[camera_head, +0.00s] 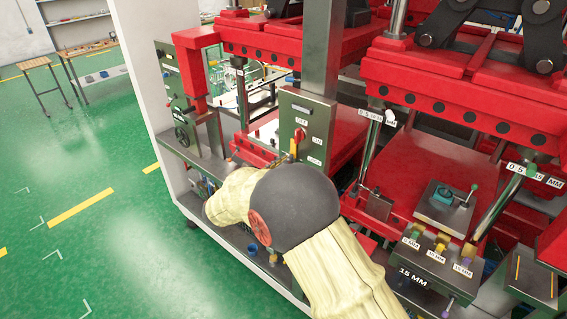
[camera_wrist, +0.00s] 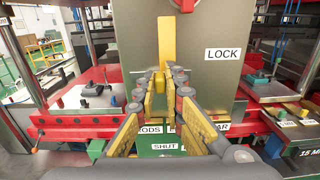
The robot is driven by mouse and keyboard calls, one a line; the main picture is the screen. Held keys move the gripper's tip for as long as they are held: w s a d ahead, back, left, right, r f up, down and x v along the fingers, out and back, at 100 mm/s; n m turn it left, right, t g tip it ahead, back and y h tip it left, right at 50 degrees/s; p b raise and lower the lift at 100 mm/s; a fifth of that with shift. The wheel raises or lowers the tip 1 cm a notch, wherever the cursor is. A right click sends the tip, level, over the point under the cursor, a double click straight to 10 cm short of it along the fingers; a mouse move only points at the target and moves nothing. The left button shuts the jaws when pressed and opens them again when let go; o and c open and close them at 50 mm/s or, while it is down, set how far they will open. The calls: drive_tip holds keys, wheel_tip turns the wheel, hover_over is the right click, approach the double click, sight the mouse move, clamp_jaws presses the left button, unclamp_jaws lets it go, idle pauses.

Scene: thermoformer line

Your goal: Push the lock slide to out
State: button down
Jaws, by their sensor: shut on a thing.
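The lock slide is a yellow upright strip (camera_wrist: 167,38) on a grey-green metal panel (camera_wrist: 208,85), left of a LOCK label (camera_wrist: 222,54) in the wrist view. My gripper (camera_wrist: 160,80) has its yellow-padded fingers closed around the strip's lower end; the exact contact is partly hidden by the fingertips. In the head view the slide shows as a small yellow piece (camera_head: 293,146) on the switch box (camera_head: 290,108), below a red switch (camera_head: 299,134) marked OFF and ON. My gripper is hidden there behind my arm.
Red press frames (camera_head: 460,85) stand close on both sides of the box. A block with coloured knobs (camera_head: 430,262) stands at the lower right. The green floor (camera_head: 90,240) at left is open.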

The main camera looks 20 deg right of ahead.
drive_tip(key=shift+w, duration=0.1)
idle(0.3)
drive_tip(key=shift+w+a+r, duration=0.1)
drive_tip(key=shift+w+a, duration=0.65)
drive_tip(key=shift+w, duration=0.15)
drive_tip(key=c, duration=1.9)
unclamp_jaws()
drive_tip(key=shift+w+a, duration=0.1)
drive_tip(key=shift+w, duration=0.05)
drive_tip(key=v, duration=1.2)
